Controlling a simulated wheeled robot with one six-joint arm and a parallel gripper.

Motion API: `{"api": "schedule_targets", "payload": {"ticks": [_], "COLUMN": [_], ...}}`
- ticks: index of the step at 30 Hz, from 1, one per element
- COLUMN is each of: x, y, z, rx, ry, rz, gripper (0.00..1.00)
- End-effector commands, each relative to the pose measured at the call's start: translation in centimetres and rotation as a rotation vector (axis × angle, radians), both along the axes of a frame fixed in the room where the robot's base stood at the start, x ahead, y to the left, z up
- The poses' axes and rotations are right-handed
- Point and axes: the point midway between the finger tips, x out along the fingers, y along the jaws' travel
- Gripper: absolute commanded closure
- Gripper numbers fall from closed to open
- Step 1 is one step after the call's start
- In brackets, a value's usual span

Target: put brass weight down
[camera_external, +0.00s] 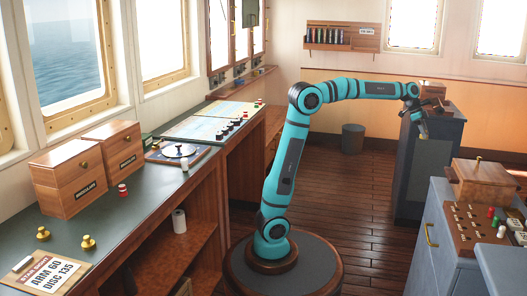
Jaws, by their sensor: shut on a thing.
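My gripper (421,123) is at the far end of the outstretched teal arm, at the upper right. It is shut on a brass weight, seen only as a small, unclear brassy patch below the jaws. In the picture the gripper overlaps the top left edge of a dark grey cabinet (418,180); the gap between them cannot be judged. Two other brass weights, a left one (43,233) and a right one (88,242), stand on the green counter (140,215) at the lower left, far from my gripper.
A wooden box (433,87) stands on the dark cabinet behind the gripper. A grey-blue console (440,210) with a wooden box (484,184) and pegs is at the right. A dark bin (352,138) stands by the back wall. The wooden floor between is open.

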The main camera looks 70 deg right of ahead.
Motion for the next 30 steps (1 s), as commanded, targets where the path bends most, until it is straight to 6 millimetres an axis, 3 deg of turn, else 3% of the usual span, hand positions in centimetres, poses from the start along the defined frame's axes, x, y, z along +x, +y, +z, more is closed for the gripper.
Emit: {"api": "schedule_targets", "payload": {"ticks": [1,7,15,21,30], "x": [-0.9,-3.3,-4.8,-5.0,-5.0], "y": [2.1,10.0,19.7,23.6,24.6], "z": [0.7,3.4,6.7,8.0,8.2], "rx": [-0.002,-0.002,-0.002,0.000,-0.001], "ry": [0.002,0.003,0.002,0.001,0.001], "rz": [-0.054,-0.267,-0.529,-0.637,-0.667], "gripper": [0.95,0.95,0.95,0.95,0.95]}}
